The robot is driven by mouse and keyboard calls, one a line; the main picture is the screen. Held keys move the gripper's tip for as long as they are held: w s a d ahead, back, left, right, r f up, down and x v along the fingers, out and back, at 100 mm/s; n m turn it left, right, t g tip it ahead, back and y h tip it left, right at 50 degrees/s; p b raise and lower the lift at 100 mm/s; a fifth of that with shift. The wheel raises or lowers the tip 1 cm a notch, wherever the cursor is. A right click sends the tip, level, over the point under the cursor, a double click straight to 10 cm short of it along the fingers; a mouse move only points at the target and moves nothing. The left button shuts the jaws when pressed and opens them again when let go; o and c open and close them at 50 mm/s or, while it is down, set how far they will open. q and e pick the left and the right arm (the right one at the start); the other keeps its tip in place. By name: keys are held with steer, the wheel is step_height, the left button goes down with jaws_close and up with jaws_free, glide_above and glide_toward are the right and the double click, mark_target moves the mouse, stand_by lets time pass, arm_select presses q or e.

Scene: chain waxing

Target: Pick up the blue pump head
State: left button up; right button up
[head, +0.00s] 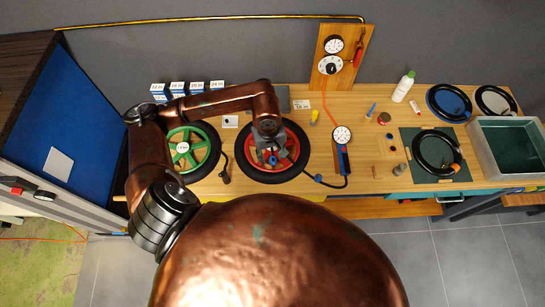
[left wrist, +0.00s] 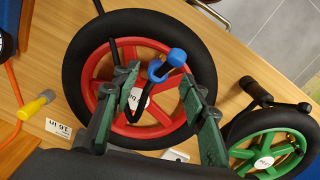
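The blue pump head (left wrist: 168,64), with a rounded end and a ring, shows over the red-rimmed wheel (left wrist: 88,60) in the left wrist view. In the head view a bit of its blue (head: 272,160) shows beneath my left gripper (head: 268,150). The red wheel (head: 302,152) lies flat on the bench there. In the left wrist view my left gripper (left wrist: 160,75) is open, its green-padded fingers either side of the pump head with gaps; I cannot tell whether either touches it. My right gripper is not in view.
A green-rimmed wheel (head: 207,140) lies to the left. The gauge pump (head: 342,135) stands to the right, and a black hose (head: 335,186) runs along the bench front. A yellow-handled tool (head: 314,116) lies behind the red wheel. A white bottle (head: 403,87) stands farther right.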

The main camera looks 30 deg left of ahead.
mark_target(272, 157)
arm_select(q)
steer(key=f, duration=0.1)
steer(key=f+p, duration=0.1)
steer(key=shift+w+d+f, duration=0.2)
steer(key=shift+w+f, duration=0.1)
steer(key=shift+f, duration=0.05)
steer(key=shift+s+f, duration=0.15)
steer(key=shift+f, duration=0.65)
steer(key=shift+c, duration=0.3)
steer(key=c, duration=0.8)
jaws_close()
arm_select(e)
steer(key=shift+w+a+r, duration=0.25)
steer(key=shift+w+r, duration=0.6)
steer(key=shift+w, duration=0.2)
